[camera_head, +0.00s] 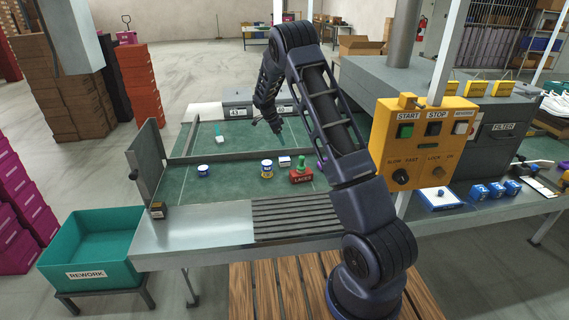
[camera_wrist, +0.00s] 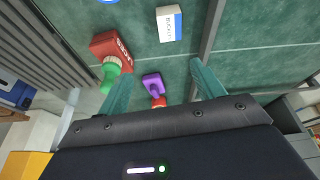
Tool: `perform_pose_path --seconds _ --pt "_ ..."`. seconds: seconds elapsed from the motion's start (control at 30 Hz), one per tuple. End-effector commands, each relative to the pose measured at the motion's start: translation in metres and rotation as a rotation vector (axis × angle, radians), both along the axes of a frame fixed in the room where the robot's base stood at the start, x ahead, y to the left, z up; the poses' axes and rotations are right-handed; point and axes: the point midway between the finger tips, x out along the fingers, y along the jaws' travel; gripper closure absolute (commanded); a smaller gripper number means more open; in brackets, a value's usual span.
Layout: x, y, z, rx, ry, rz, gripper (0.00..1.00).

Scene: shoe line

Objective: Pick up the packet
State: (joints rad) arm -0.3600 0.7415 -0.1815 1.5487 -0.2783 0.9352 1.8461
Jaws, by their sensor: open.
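The packet, a small white box with a blue end and dark lettering, lies on the green belt near the top of the wrist view (camera_wrist: 169,26). In the head view it appears as a small white and blue box (camera_head: 284,161) beside the red box. My gripper (camera_head: 278,126) hangs above the belt, farther back than the packet. In the wrist view its two teal fingers (camera_wrist: 161,78) are apart with nothing held between them. The packet lies beyond the fingertips, apart from them.
A red LACES box (camera_head: 301,176) with a green-topped bottle (camera_wrist: 111,72) stands close by. A purple object (camera_wrist: 152,84) appears between the fingers. A metal rail (camera_head: 237,157) crosses the belt.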

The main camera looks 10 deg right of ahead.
Motion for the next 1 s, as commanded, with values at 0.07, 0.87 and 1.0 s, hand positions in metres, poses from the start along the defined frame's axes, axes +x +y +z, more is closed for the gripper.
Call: perform_pose_path --seconds 0.07,0.87,1.0 --pt "0.008 0.006 -0.022 -0.017 -0.005 -0.027 0.33" --pt "0.02 -0.006 -0.105 -0.042 -0.023 -0.083 0.33" --pt "0.021 -0.01 -0.112 -0.042 -0.022 -0.083 0.33"
